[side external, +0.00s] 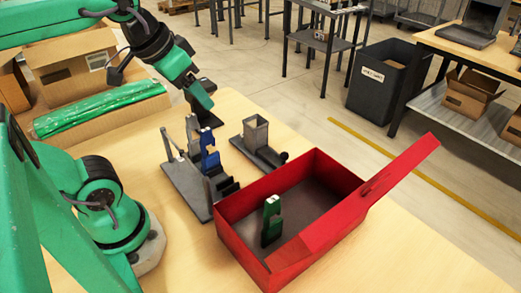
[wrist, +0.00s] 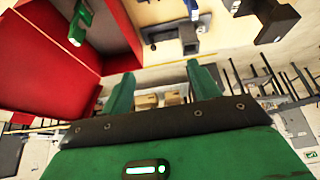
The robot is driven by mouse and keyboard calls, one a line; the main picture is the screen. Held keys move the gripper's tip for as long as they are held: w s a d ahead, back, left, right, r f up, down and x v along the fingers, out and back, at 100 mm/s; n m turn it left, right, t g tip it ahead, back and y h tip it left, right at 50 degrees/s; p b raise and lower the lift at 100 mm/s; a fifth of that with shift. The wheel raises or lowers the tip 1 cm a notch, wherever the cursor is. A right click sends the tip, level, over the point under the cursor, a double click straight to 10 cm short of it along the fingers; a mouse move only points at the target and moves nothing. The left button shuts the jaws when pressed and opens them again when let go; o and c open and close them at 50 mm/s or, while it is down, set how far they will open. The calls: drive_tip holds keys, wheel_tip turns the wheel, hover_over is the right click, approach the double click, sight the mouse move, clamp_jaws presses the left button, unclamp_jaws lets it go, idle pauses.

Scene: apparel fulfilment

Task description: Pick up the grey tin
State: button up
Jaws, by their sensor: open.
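I take the grey tin (side external: 256,133) to be the square, open-topped grey container behind the red box in the side view. It stands upright at one end of a low dark base. In the wrist view a grey square-mouthed shape (wrist: 188,36), which seems to be the same tin, lies beyond my fingers. My gripper (wrist: 163,75) is open, with its two green fingers spread and nothing between them. In the side view my gripper (side external: 206,112) hangs above the table to the left of the tin, apart from it.
An open red box (side external: 240,248) with a raised lid holds a green item (side external: 272,222). A dark grey rack (side external: 184,188) with a blue item (side external: 209,155) stands between the box and my arm. A cardboard box (side external: 72,62) is at the left. The table's right side is clear.

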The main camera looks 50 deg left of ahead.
drive_tip(key=w+a+r+n+g, duration=0.3)
drive_tip(key=w+a+n, duration=0.2)
drive_tip(key=w+n, duration=0.45)
drive_tip(key=w+a+f+n+g, duration=0.35)
drive_tip(key=w+a+n, duration=0.45)
drive_tip(key=w+a, duration=0.3)
drive_tip(key=shift+t, duration=0.45)
drive_tip(key=f, duration=1.5)
drive_tip(key=w+d+f, duration=0.1)
drive_tip(key=f, duration=0.7)
drive_tip(key=shift+d, duration=0.1)
drive_tip(key=shift+f, duration=2.55)
drive_tip(key=c, duration=1.1)
